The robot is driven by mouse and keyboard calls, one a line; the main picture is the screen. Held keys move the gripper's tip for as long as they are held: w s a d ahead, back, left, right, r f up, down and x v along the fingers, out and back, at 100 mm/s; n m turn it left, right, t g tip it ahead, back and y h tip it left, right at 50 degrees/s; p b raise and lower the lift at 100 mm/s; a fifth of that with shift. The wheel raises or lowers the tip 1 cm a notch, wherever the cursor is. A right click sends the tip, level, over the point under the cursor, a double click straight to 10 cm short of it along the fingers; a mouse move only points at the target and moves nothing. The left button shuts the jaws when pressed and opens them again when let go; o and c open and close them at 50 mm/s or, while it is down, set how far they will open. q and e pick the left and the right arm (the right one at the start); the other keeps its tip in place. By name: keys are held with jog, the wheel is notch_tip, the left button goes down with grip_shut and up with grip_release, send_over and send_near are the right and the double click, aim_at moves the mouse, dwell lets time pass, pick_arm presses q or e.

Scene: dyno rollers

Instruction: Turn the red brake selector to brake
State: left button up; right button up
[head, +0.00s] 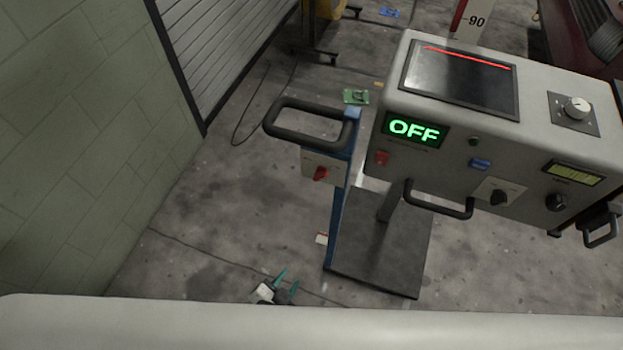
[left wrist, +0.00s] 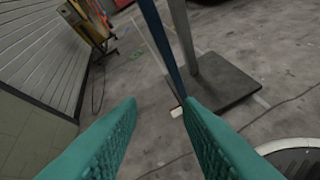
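The red brake selector (head: 321,174) is a small red knob on a pale plate, below the black loop handle at the left side of the grey console (head: 470,150). In the head view my left gripper (head: 283,285) is low, near the bottom edge, below and to the left of the selector and well apart from it. In the left wrist view its two teal fingers (left wrist: 160,125) are spread with only floor between them, so it is open and empty. The selector does not show in the left wrist view. My right gripper is not in view.
The console display reads OFF. A blue post (head: 339,225) carries the selector plate above a dark base plate (head: 380,262), also in the left wrist view (left wrist: 222,80). A black handle (head: 438,202) juts from the console front. A tiled wall (head: 80,130) stands left; floor between is clear.

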pick_arm(q)
jog(key=w+d+r+m+t+h, duration=0.1)
jog(key=w+d+r+t, duration=0.1)
jog(key=r, duration=0.4)
jog(key=w+d+r+m+t, duration=0.1)
jog(key=w+r+t, duration=0.15)
jog(key=r, duration=0.45)
jog(key=t, duration=0.2)
send_near(320, 179)
jog(key=shift+m, duration=0.5)
jog(key=x, duration=0.8)
jog(key=shift+w+d+f, duration=0.1)
jog(key=shift+w+d, duration=0.1)
jog(key=shift+w, duration=0.25)
grip_shut()
